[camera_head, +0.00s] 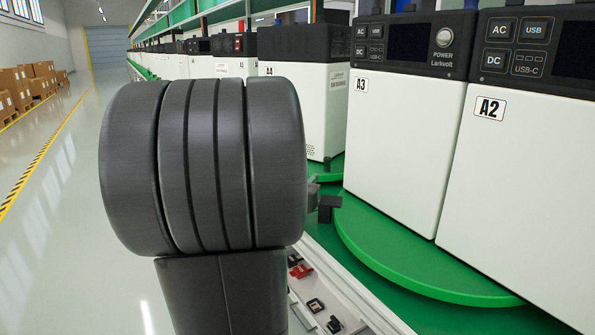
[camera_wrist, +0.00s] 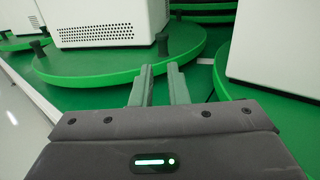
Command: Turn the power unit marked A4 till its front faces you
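The power unit marked A4 (camera_head: 308,105) is a white box with a dark top, partly hidden behind my arm in the head view. A plain side with vent holes low down faces me; no control panel shows on that side. In the wrist view its vented lower part (camera_wrist: 105,24) stands on a round green turntable (camera_wrist: 95,76) with black upright pegs at its rim. My gripper (camera_wrist: 160,74) is open and empty, its fingers a small gap apart. One peg (camera_wrist: 162,44) stands just beyond the fingertips, in line with the gap, apparently not held.
Units A3 (camera_head: 400,130) and A2 (camera_head: 520,180) stand at the right with panels facing out. A3's turntable (camera_head: 375,245) juts out close to my gripper. A rail with small loose parts (camera_head: 315,305) runs below. The aisle floor (camera_head: 60,250) at left is clear.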

